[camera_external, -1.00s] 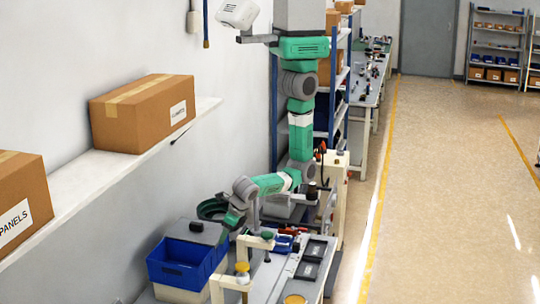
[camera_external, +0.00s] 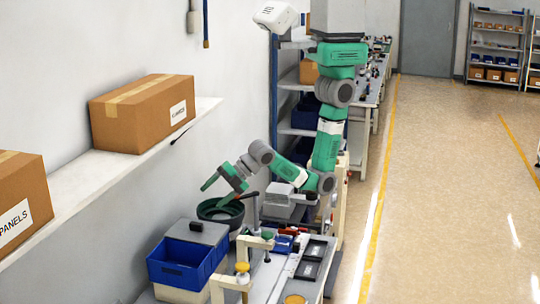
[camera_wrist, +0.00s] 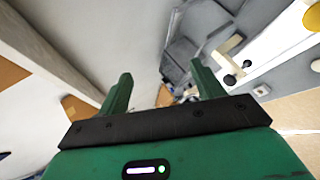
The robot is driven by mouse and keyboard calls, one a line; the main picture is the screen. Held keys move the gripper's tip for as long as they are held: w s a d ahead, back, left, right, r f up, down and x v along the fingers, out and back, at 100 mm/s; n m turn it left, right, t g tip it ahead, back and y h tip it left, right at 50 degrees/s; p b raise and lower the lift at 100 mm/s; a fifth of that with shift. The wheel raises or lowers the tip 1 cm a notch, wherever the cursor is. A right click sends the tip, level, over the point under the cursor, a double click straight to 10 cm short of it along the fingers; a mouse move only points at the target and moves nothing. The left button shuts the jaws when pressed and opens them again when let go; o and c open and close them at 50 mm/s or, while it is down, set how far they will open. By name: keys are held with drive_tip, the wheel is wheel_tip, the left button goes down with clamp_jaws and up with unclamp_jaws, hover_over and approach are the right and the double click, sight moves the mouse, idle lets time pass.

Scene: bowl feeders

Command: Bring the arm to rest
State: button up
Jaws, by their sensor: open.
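My gripper (camera_external: 223,189) is near the wall, above and beside the dark green bowl feeder (camera_external: 222,218), in the external view. In the wrist view my gripper (camera_wrist: 160,90) shows two green fingers spread apart with nothing between them. My arm bends down from the overhead rail mount, and its forearm reaches left over the bench end.
A blue bin (camera_external: 182,265) stands in front of the bowl feeder. The workbench (camera_external: 262,290) carries dark trays (camera_external: 313,260) and posts with round tops. Cardboard boxes (camera_external: 143,113) sit on a wall shelf (camera_external: 95,172). The floor to the right is clear.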

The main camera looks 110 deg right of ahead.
drive_tip(key=w+d+r+m+t, duration=0.2)
drive_tip(key=r+m+t, duration=0.1)
drive_tip(key=r, duration=0.5)
drive_tip(key=w+d+r+m+t, duration=0.2)
drive_tip(key=r+m, duration=0.1)
drive_tip(key=r, duration=0.4)
drive_tip(key=s+d+r+m+t, duration=0.3)
drive_tip(key=r+m, duration=0.1)
drive_tip(key=r, duration=0.4)
drive_tip(key=s+d+r+m+t+b, duration=0.1)
drive_tip(key=s+d+r+m+t, duration=0.2)
drive_tip(key=r, duration=0.6)
drive_tip(key=s+d+r+m+t+b, duration=0.1)
drive_tip(key=s+d+r+m+t, duration=0.2)
drive_tip(key=r+m, duration=0.2)
wheel_tip(320, 180, up, 4)
drive_tip(key=shift+s+f, duration=0.15)
drive_tip(key=shift+s, duration=0.1)
